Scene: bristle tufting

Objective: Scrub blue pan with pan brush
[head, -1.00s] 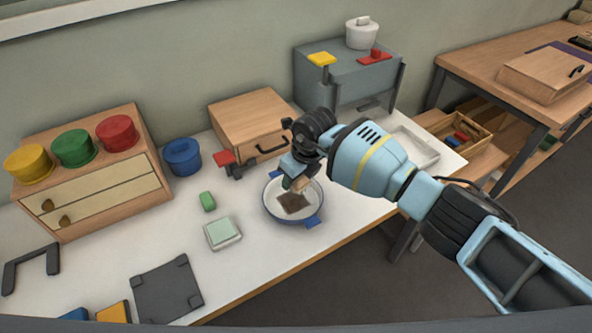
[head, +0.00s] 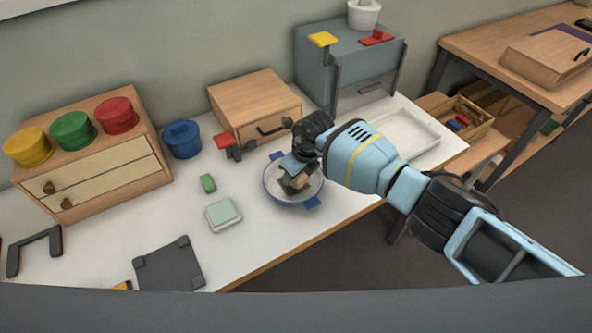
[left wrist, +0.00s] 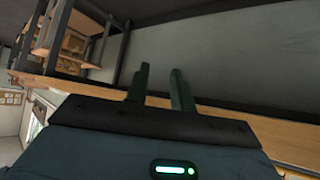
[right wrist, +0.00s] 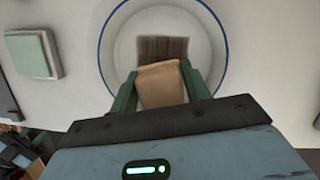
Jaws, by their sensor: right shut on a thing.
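The blue pan (head: 312,203) is white inside with a blue rim and blue handles, and sits on the white bench. It also fills the top middle of the right wrist view (right wrist: 205,35). My right gripper (head: 294,177) is over the pan, shut on the tan block of the pan brush (right wrist: 160,84). A streaked dark brown patch (right wrist: 161,47) shows beyond the block inside the pan; I cannot tell whether it is bristles or dirt. Brush contact with the pan is hidden. My left gripper (left wrist: 160,82) has its fingers apart and empty, outside the head view.
A green block (head: 208,183) and a pale green pad (head: 222,213) lie left of the pan. A white tray (head: 415,132) is at the right. The bench's front edge runs close below the pan.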

